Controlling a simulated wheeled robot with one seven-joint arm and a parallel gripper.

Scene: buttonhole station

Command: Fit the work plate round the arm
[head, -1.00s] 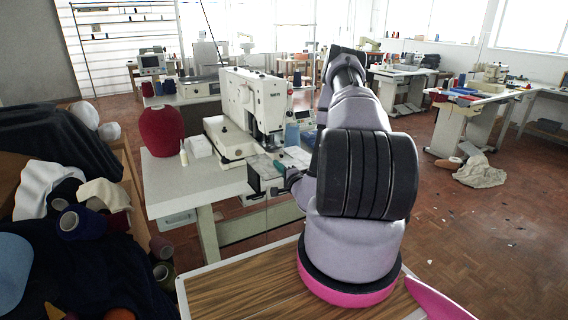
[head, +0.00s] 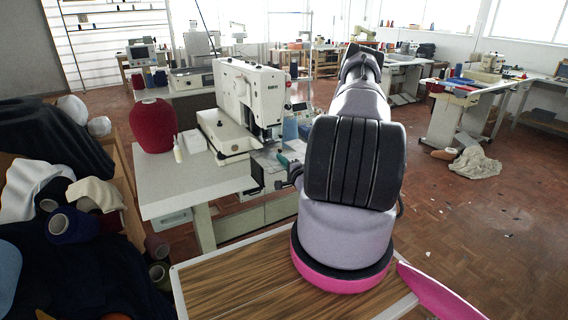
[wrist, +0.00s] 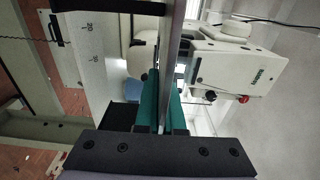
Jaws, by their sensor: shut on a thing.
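The white buttonhole machine (head: 250,95) stands on a pale table in the head view. Its head also shows turned sideways at the upper right of the wrist view (wrist: 228,70). My gripper (wrist: 161,103) has teal fingers, shut on a thin grey plate (wrist: 173,60) seen edge-on, which I take as the work plate. In the head view my gripper (head: 284,159) is small, just in front of the machine's needle area and partly hidden by my arm. The machine's lower arm is not clear in either view. I cannot tell whether the plate is around it or touching it.
The machine's table (head: 175,190) also holds a red yarn cone (head: 153,126), a small white bottle (head: 178,150) and a blue spool (head: 290,128). A crate of cones and cloth (head: 75,215) stands at the left.

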